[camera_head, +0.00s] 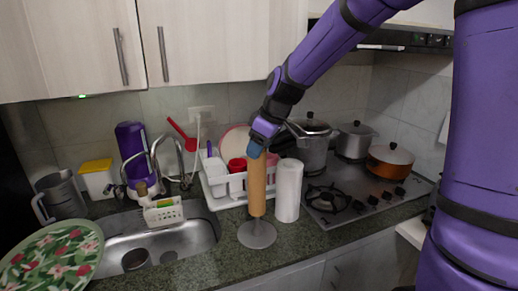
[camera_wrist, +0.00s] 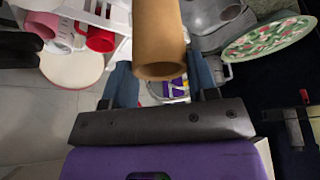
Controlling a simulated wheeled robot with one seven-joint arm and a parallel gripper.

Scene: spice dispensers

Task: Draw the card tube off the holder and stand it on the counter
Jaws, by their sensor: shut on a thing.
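The brown card tube (camera_head: 257,188) stands upright over the holder (camera_head: 257,235), a round grey base on the counter. Its lower end appears a little above the base, with a short stretch of the holder's post showing between. How much post is inside the tube is hidden. My gripper (camera_head: 259,146) is at the tube's top end and shut on it. In the wrist view the tube (camera_wrist: 160,35) lies between the two blue fingers, its open end facing the camera.
A white paper roll (camera_head: 288,190) stands close right of the tube. A white dish rack (camera_head: 228,189) is behind it. The sink (camera_head: 190,238) is left, the stove (camera_head: 345,200) right. Bare counter (camera_head: 300,235) shows in front of the roll.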

